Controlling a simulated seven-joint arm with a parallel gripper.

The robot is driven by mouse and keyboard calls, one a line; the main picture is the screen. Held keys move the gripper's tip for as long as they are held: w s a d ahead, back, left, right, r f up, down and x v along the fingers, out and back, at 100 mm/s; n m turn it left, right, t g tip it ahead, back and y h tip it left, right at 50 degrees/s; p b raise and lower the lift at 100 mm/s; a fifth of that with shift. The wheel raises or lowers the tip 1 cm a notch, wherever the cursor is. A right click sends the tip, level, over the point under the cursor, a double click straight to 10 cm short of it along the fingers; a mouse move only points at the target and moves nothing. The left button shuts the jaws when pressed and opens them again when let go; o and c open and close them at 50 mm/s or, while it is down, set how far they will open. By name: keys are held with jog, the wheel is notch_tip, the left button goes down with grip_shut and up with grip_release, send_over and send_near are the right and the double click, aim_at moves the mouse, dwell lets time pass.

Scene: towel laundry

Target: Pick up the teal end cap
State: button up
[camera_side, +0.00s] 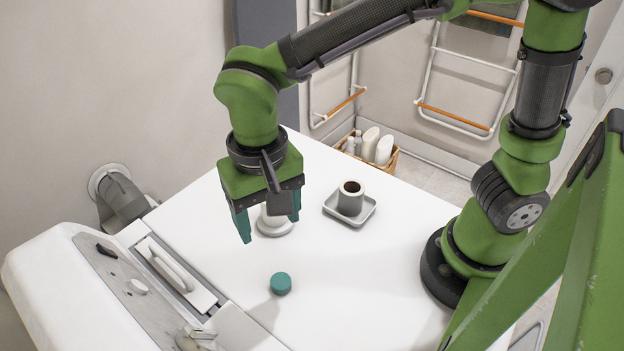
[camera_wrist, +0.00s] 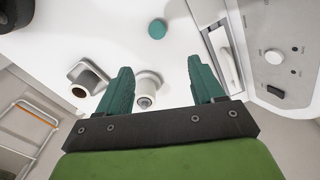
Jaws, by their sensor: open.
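The teal end cap (camera_side: 281,283) is a small round disc lying on the white surface, toward the front in the side view. It also shows at the top middle of the wrist view (camera_wrist: 157,29), ahead of my fingers and apart from them. My gripper (camera_side: 268,222) has teal fingers and hangs above the surface, behind the cap in the side view. In the wrist view my gripper (camera_wrist: 158,85) shows its two fingers spread wide with nothing held between them. A white round fitting (camera_side: 274,224) stands below my gripper and is partly hidden by it.
A grey tray (camera_side: 364,212) holding a grey cup-like cylinder (camera_side: 350,198) with a dark inside stands right of my gripper. A white panel with a handle (camera_side: 172,266) lies along the left. A basket of bottles (camera_side: 392,161) is beyond the far edge. The surface around the cap is clear.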

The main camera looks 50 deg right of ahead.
send_over(279, 279)
jog(key=f, duration=1.1)
jog(key=shift+a+f, duration=0.15)
jog(key=shift+a, duration=0.05)
jog(key=shift+d+f, duration=0.15)
jog(key=shift+f, duration=1.25)
jog(key=shift+d+f, duration=0.1)
jog(key=shift+f, duration=1.25)
jog(key=c, duration=1.1)
